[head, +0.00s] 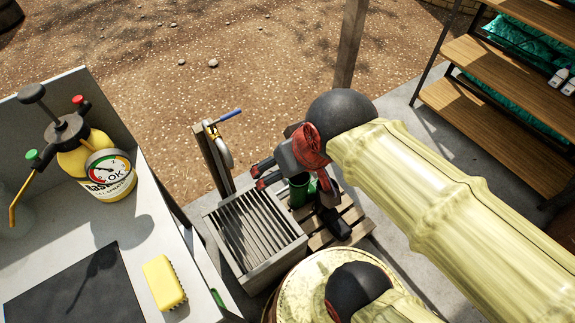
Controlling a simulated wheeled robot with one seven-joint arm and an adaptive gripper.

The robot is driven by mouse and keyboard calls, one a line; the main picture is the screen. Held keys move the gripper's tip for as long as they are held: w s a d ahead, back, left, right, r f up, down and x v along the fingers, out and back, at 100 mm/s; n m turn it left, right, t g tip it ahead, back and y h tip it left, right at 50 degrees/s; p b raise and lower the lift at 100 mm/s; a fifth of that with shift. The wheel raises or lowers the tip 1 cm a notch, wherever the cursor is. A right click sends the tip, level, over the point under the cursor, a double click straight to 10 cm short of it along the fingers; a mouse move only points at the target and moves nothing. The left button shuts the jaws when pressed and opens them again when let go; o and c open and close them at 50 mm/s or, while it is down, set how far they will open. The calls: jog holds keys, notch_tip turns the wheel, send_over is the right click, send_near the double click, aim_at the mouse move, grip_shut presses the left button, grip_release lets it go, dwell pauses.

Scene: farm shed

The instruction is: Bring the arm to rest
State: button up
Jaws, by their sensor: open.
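My arm, in a pale yellow sleeve with black joints, reaches in from the lower right in the head view. My gripper (293,178) is open at its end, with grey and red parts, above the area between a slatted grate and a wooden pallet. I see nothing held between the fingers.
The slatted grate (254,232) has a post with a blue-handled tap (228,116) behind it. The pallet (352,216) lies right of it. A counter at left holds a yellow sprayer (98,160) and yellow sponge (163,283). Wooden shelves (500,68) stand right; open ground lies beyond.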

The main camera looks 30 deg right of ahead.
jog(key=shift+s+r, duration=0.2)
jog(key=shift+s, duration=0.1)
